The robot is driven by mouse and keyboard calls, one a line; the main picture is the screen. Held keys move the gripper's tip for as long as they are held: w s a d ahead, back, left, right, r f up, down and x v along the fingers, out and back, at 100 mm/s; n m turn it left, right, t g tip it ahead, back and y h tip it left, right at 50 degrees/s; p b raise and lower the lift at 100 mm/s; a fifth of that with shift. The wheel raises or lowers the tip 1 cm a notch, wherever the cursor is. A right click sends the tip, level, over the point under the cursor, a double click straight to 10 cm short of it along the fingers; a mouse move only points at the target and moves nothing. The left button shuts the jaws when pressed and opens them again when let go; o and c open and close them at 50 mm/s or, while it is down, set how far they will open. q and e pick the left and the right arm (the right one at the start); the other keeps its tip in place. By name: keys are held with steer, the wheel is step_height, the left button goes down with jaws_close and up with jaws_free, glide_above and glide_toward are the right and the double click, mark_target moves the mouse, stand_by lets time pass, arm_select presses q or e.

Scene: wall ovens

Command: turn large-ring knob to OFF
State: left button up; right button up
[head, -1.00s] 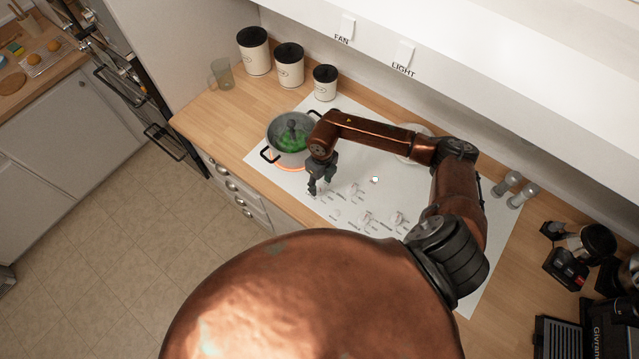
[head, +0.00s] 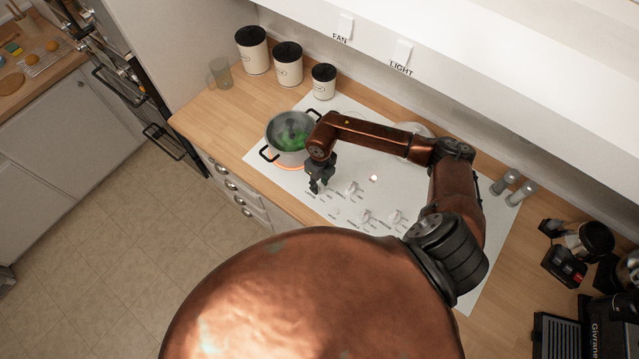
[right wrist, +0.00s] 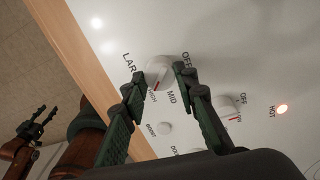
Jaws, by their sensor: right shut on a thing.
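The large-ring knob (right wrist: 158,72) is a pale knob with a red pointer line, seen in the right wrist view. The line points toward the HIGH mark, away from the OFF mark at the upper right. My right gripper (right wrist: 159,78) has a finger on each side of the knob and is shut on it. In the head view my right gripper (head: 318,186) is over the cooktop's front left, hiding that knob. My left gripper (right wrist: 38,120) shows at the left of the right wrist view, its fingers apart and empty.
A pot (head: 290,138) with green contents sits on a glowing orange ring just behind my right gripper. Other knobs (head: 352,188) lie to the right on the white cooktop (head: 400,180). A HOT light (right wrist: 281,109) glows. Three canisters (head: 288,64) stand behind.

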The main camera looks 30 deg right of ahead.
arm_select(q)
steer(key=shift+f, duration=0.2)
arm_select(e)
steer(key=shift+c, duration=0.3)
steer(key=shift+w+f+n+b, duration=0.1)
steer(key=shift+n+b, duration=0.3)
steer(key=shift+b, duration=0.25)
steer(key=n+b, duration=0.9)
steer(key=b, duration=0.2)
steer(key=shift+f, duration=0.15)
steer(key=n+b, duration=0.9)
steer(key=n, duration=0.1)
steer(key=shift+h+b, duration=0.3)
steer(key=shift+b, duration=0.1)
steer(key=n+b, duration=0.3)
steer(key=shift+n, duration=0.4)
arm_select(q)
steer(key=s+f+b, duration=0.1)
steer(key=s+f, duration=0.1)
steer(key=f, duration=1.1)
steer(key=s+f+b, duration=0.1)
steer(key=s+f, duration=0.1)
steer(key=f, duration=1.2)
steer(key=shift+g, duration=0.4)
arm_select(e)
steer(key=shift+r+n, duration=0.25)
steer(key=shift+n, duration=1.45)
arm_select(q)
steer(key=shift+s, duration=0.1)
